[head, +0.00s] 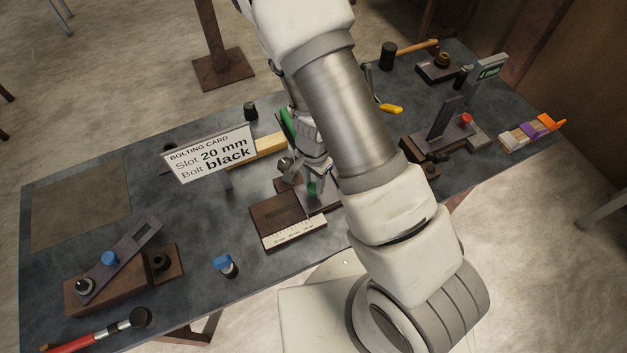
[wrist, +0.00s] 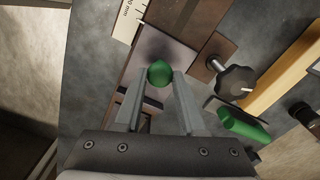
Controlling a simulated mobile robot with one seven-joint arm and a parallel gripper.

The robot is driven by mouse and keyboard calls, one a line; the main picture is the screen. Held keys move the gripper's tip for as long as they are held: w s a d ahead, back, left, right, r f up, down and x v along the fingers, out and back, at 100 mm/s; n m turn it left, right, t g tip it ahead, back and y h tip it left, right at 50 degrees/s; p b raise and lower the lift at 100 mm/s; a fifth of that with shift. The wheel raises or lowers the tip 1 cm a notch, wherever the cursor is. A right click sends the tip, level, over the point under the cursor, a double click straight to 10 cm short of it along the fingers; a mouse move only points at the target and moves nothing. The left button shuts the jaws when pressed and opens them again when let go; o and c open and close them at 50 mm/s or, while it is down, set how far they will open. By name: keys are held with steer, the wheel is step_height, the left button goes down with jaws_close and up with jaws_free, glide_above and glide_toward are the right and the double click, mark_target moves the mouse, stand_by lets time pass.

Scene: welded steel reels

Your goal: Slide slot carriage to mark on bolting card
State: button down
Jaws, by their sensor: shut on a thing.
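The bolting card (head: 210,152) stands at the table's left middle and reads "Slot 20 mm, Bolt black". The slot carriage is a grey steel plate (wrist: 165,48) with a round green knob (wrist: 160,73), on a brown base (head: 275,217). A pale millimetre scale (head: 293,233) runs along the base's front edge; its marks are too small to read surely. My gripper (wrist: 160,80) is shut on the green knob, one finger on each side. In the head view my gripper (head: 317,183) is partly hidden by my arm. The carriage's position against the scale cannot be told.
A black clamp knob (wrist: 235,82) on a screw stands right of the carriage, near a green handle (wrist: 240,125) and a wooden bar (head: 265,147). A blue-capped bolt (head: 226,266) stands in front. A slotted-bar fixture (head: 120,265) lies at left.

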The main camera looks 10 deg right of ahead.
steer(key=shift+a, duration=0.1)
stand_by(0.3)
steer(key=a, duration=0.2)
steer(key=s+a+p, duration=0.1)
steer(key=a, duration=0.2)
steer(key=s+a+p, duration=0.1)
steer(key=a, duration=0.1)
steer(key=shift+s+a+r, duration=0.1)
steer(key=shift+s+a, duration=0.05)
steer(key=shift+a, duration=0.25)
steer(key=shift+s+a, duration=0.1)
steer(key=shift+a, duration=0.3)
steer(key=c, duration=0.5)
jaws_free()
step_height(320, 180, up, 17)
steer(key=p, duration=0.5)
steer(key=shift+r, duration=0.15)
